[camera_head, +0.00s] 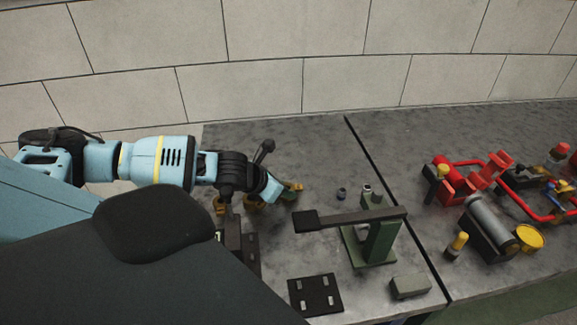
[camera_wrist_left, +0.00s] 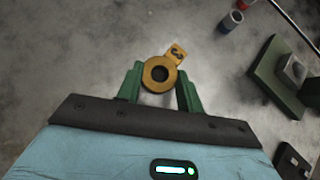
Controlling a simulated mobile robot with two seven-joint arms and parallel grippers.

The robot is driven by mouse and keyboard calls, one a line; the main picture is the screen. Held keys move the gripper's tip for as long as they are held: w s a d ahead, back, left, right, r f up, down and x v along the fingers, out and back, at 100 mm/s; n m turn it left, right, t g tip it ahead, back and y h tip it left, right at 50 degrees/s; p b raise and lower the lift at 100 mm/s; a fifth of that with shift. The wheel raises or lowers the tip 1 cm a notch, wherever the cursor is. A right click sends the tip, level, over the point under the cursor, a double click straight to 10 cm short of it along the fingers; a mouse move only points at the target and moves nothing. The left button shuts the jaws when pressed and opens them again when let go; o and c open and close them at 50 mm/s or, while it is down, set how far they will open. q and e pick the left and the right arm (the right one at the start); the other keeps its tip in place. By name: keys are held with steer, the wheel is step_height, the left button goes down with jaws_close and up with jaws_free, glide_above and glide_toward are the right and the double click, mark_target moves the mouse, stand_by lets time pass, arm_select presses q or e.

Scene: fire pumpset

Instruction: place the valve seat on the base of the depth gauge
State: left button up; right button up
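A brass-yellow ring with a round hole and a small tab (camera_wrist_left: 150,84), which looks like the valve seat, lies between the green fingertips of my left gripper (camera_wrist_left: 160,84) in the left wrist view. Both fingers reach its sides closely; I cannot tell whether they press on it. In the head view my left gripper (camera_head: 270,190) is over the back left of the table, and the ring's yellow tab (camera_head: 293,187) shows beside it. A green stand with a flat base (camera_head: 352,247), apparently the depth gauge, stands to the right. My right gripper is out of view.
A long dark bar (camera_head: 355,217) extends over the green stand. A dark plate (camera_head: 315,294) and a grey block (camera_head: 410,286) lie in front. Small cylinders (camera_head: 342,194) stand behind the stand. Red pump parts (camera_head: 460,180) and a grey cylinder (camera_head: 490,222) crowd the right table.

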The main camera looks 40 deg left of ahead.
arm_select(q)
jaws_close()
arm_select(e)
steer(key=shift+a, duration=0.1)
arm_select(q)
steer(key=shift+r, duration=0.15)
